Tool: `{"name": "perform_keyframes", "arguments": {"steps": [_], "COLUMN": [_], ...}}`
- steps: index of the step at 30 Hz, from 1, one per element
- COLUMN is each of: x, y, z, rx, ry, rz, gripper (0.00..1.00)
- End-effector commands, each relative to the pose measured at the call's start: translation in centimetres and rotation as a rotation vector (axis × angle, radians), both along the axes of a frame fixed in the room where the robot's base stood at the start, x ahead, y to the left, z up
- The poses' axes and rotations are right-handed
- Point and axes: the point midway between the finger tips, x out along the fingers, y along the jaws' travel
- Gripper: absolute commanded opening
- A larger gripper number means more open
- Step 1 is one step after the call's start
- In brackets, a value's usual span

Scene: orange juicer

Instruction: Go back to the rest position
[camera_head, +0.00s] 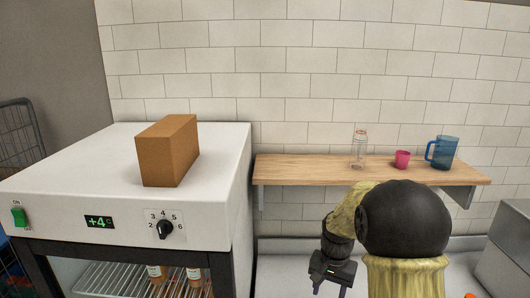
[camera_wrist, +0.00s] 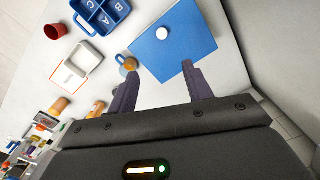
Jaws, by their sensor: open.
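My gripper (camera_head: 330,288) is at the bottom of the head view, below the wooden shelf and pointing down. In the wrist view my gripper (camera_wrist: 160,88) shows two dark fingers spread apart with nothing between them. My arm covers part of the shelf's right front and the counter.
A white cooler (camera_head: 90,175) with a brown box (camera_head: 168,150) on top stands left. The wooden shelf (camera_head: 300,171) holds a clear bottle (camera_head: 358,150), a pink cup (camera_head: 402,159) and a blue jug (camera_head: 442,152). The wrist view shows a blue compartment tray (camera_wrist: 103,14) and a red cup (camera_wrist: 55,31).

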Motion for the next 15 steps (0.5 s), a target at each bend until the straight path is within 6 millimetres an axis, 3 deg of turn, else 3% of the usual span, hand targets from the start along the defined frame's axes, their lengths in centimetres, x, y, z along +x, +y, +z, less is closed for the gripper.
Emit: {"name": "perform_keyframes", "arguments": {"steps": [12,15], "x": [-13.1,-15.2], "y": [1.2,1.3], "z": [-2.3,-2.8], "rx": [-0.043,-0.057], "ry": [-0.197,-0.227], "rz": [0.372,0.435], "gripper": [0.50,0.50]}}
